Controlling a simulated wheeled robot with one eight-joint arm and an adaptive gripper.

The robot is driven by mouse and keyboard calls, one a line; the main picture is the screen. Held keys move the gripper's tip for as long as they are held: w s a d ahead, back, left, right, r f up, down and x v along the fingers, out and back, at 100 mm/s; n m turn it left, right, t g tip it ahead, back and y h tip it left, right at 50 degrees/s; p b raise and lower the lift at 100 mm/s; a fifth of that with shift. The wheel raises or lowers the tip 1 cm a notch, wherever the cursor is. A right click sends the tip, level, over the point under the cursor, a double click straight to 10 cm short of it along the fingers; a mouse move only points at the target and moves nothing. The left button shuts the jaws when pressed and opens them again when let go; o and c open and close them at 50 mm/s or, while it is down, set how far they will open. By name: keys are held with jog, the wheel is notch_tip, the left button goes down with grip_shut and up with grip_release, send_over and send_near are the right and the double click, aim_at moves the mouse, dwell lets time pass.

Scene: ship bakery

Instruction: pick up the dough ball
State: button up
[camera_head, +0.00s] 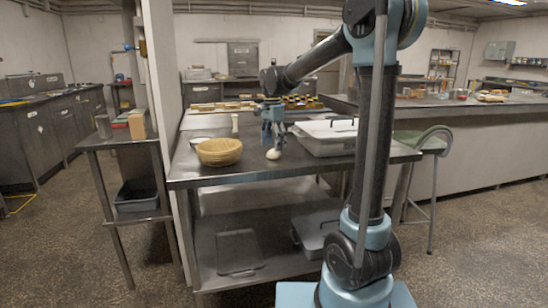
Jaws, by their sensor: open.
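A small pale dough ball (273,154) rests on the steel worktable (300,170), near the middle of its top. My gripper (272,142) is just above it, pointing down with its fingers spread. The fingertips are very close to the ball, and I cannot tell whether they touch it. My arm reaches in from the right. The ball stands apart from the woven basket on its left.
A tan woven basket (219,151) stands left of the ball. A lidded metal container (327,137) stands to the right. A small pale upright object (235,123) is behind the basket. A green stool (428,140) stands at the table's right. The front strip is clear.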

aim_at(273, 150)
jog(key=shift+f, duration=1.8)
jog(key=shift+c, duration=0.5)
jog(key=c, duration=1.1)
jog(key=shift+r, duration=0.1)
